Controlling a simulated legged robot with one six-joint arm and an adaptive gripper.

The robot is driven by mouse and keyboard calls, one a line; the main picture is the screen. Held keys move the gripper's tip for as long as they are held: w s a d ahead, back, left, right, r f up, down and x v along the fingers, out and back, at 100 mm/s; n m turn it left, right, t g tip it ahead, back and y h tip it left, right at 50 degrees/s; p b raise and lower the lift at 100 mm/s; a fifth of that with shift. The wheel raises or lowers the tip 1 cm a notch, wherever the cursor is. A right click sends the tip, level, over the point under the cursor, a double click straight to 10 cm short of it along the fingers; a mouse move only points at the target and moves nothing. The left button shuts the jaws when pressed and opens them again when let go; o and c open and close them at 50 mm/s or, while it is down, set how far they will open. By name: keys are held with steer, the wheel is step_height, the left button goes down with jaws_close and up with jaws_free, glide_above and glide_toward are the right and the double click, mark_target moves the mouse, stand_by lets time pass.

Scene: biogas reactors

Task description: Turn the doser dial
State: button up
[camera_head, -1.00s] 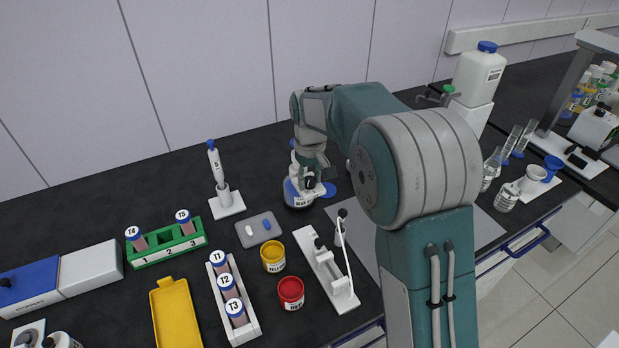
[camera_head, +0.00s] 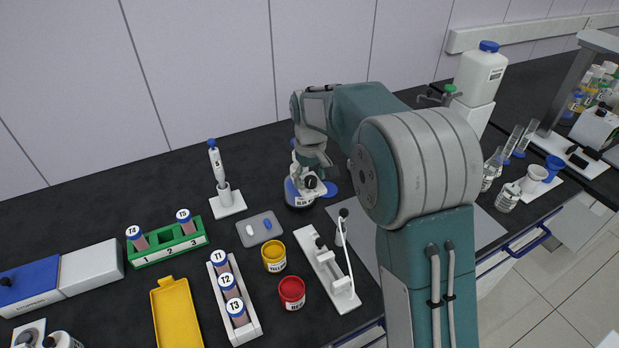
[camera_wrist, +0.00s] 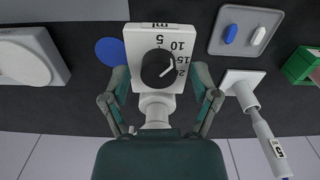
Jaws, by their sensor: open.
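The doser is a white head with a round black dial (camera_wrist: 158,69) on a white scale plate (camera_wrist: 140,42) marked ml, 5, 10, 15 and 20. A pale line on the dial points up and right, toward the 10 to 15 marks. In the head view the dial (camera_head: 309,181) sits on a bottle (camera_head: 292,197) with a dark blue label. My gripper (camera_wrist: 162,100) is open, with one finger on each side of the scale plate. It appears empty, and I cannot tell whether a finger touches the doser. In the head view my gripper (camera_head: 315,172) is at the bottle's top.
A grey tray (camera_head: 252,239) with two capsules, a pipette on a white stand (camera_head: 228,205) and a yellow jar (camera_head: 274,257) stand near the bottle. A blue disc (camera_wrist: 110,50) lies beside the doser. The bare black bench is free behind it.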

mark_target(310, 179)
step_height(310, 179, up, 12)
stand_by(0.6)
steer(key=shift+w, duration=0.1)
steer(key=s+d+r+m+t, duration=0.1)
steer(key=s+d+r, duration=0.25)
steer(key=s, duration=0.35)
steer(key=s+d+r+m+t, duration=0.2)
steer(key=s+d, duration=0.2)
steer(key=s, duration=0.4)
steer(key=s+d+f+m+t, duration=0.1)
steer(key=s+d+f, duration=0.1)
steer(key=s, duration=0.5)
steer(key=s+d+f+m+t, duration=0.1)
steer(key=s+f, duration=0.3)
steer(key=s, duration=0.4)
steer(key=shift+s+d+m+t, duration=0.25)
steer(key=shift+d+m+t, duration=0.05)
steer(key=shift+d, duration=0.1)
